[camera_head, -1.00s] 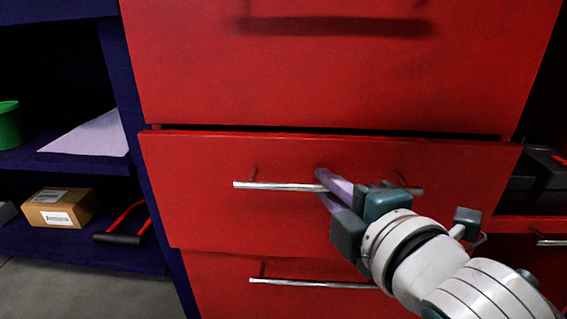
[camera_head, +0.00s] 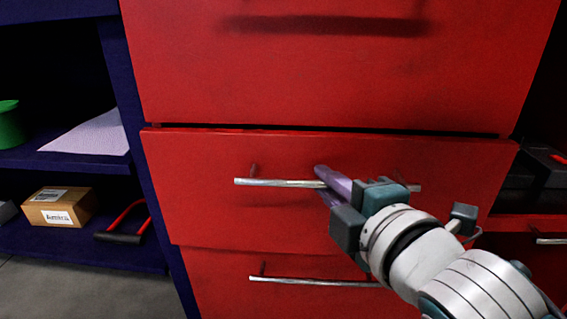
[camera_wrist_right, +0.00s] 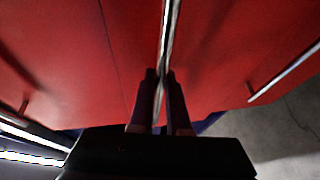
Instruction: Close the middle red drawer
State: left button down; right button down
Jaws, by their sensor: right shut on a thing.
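The middle red drawer (camera_head: 210,215) is in the centre of the head view, nearly flush with the red front above it, with a thin dark gap along its top edge. Its silver bar handle (camera_head: 265,183) runs across its front. My right gripper (camera_head: 325,182) is shut on this handle, right of the bar's middle. In the right wrist view the handle (camera_wrist_right: 169,40) runs between the two dark fingers of my right gripper (camera_wrist_right: 162,85). My left gripper is not in view.
Another red drawer (camera_head: 225,285) with a silver handle (camera_head: 305,282) lies below, and a red drawer front (camera_head: 330,80) is above. At left, a dark blue shelf (camera_head: 70,158) holds a green container (camera_head: 10,125), a cardboard box (camera_head: 60,206) and a red-and-black tool (camera_head: 120,237).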

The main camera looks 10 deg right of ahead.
jog(key=shift+w+d, duration=0.2)
jog(key=shift+w, duration=0.4)
jog(key=shift+w+d, duration=0.15)
jog(key=shift+w, duration=0.4)
jog(key=c, duration=0.9)
grip_release()
jog(key=p+v, duration=0.4)
jog(key=v, duration=0.6)
jog(key=shift+p, duration=0.35)
jog(key=shift+w+r, duration=0.1)
